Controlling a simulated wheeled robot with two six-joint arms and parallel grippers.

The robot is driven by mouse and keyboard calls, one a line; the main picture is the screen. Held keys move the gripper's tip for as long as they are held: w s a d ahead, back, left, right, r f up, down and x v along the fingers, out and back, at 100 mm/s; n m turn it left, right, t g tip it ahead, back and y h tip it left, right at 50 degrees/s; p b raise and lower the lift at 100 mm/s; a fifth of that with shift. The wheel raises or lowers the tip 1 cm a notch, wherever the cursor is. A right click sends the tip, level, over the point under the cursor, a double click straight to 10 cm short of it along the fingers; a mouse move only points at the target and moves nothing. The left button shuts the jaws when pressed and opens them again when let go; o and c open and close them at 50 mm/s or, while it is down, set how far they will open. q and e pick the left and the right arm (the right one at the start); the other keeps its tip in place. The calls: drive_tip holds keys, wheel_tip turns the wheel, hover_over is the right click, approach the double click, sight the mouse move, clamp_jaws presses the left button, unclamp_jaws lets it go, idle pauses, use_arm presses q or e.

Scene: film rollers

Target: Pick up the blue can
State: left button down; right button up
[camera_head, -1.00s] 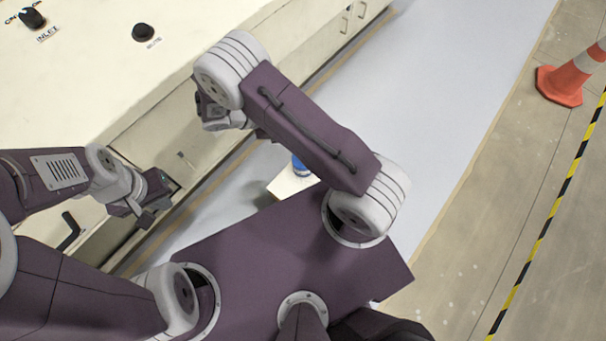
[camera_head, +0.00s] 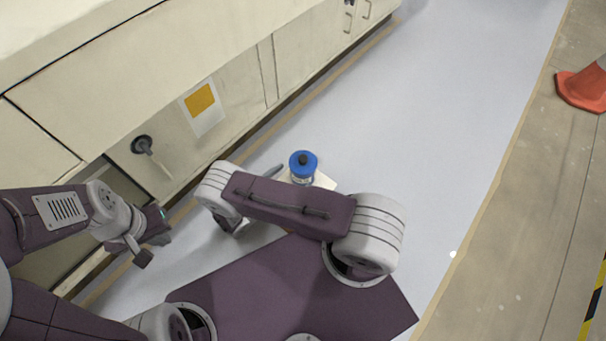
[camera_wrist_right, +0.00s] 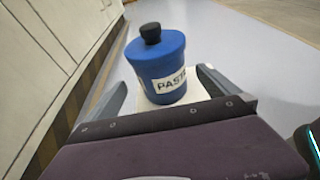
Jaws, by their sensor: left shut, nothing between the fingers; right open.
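The blue can (camera_head: 303,168), with a black knob on its lid, stands upright on a small white surface (camera_head: 324,181) beyond my right arm. In the right wrist view the can (camera_wrist_right: 157,62) shows a white label reading "PAST…". My right gripper (camera_wrist_right: 164,88) is open, with one finger to each side of the can's lower part; I cannot tell whether they touch it. In the head view my right forearm hides most of this gripper. My left gripper (camera_head: 154,246) is shut and empty, at the left beside the cream machine.
A long cream machine (camera_head: 235,65) with a black knob (camera_head: 142,145) and a yellow-and-white label (camera_head: 201,101) runs along the left. Pale floor (camera_head: 430,110) lies clear to the right. An orange cone (camera_head: 583,88) stands at the far right.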

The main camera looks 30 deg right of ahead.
sight(304, 164)
drive_tip(key=b+x, duration=0.1)
drive_tip(key=x, duration=0.1)
drive_tip(key=b+x, duration=0.2)
drive_tip(key=shift+d+f, duration=0.25)
drive_tip(key=shift+f, duration=0.05)
drive_tip(key=shift+w+d, duration=0.1)
drive_tip(key=shift+d, duration=0.2)
drive_tip(key=shift+r, duration=0.15)
drive_tip(key=c, duration=1.5)
drive_tip(key=r+p, duration=0.1)
drive_tip(key=r, duration=0.1)
drive_tip(key=r+p, duration=0.1)
drive_tip(key=p, duration=0.1)
drive_tip(key=s+r+p, duration=0.1)
drive_tip(key=r+p, duration=0.1)
drive_tip(key=shift+d+r, duration=0.2)
drive_tip(key=shift+r, duration=0.15)
drive_tip(key=s+d+r+p, duration=0.1)
drive_tip(key=s+p, duration=0.1)
drive_tip(key=s, duration=0.1)
drive_tip(key=s+d+r+p, duration=0.1)
drive_tip(key=s+r+p, duration=0.1)
drive_tip(key=s, duration=0.1)
drive_tip(key=s+r+p, duration=0.2)
drive_tip(key=s, duration=0.2)
drive_tip(key=shift+s+d+r+p, duration=0.1)
drive_tip(key=shift+d+r+p, duration=0.1)
drive_tip(key=shift+d+p, duration=0.2)
wheel_tip(304, 164, up, 5)
drive_tip(key=p, duration=0.5)
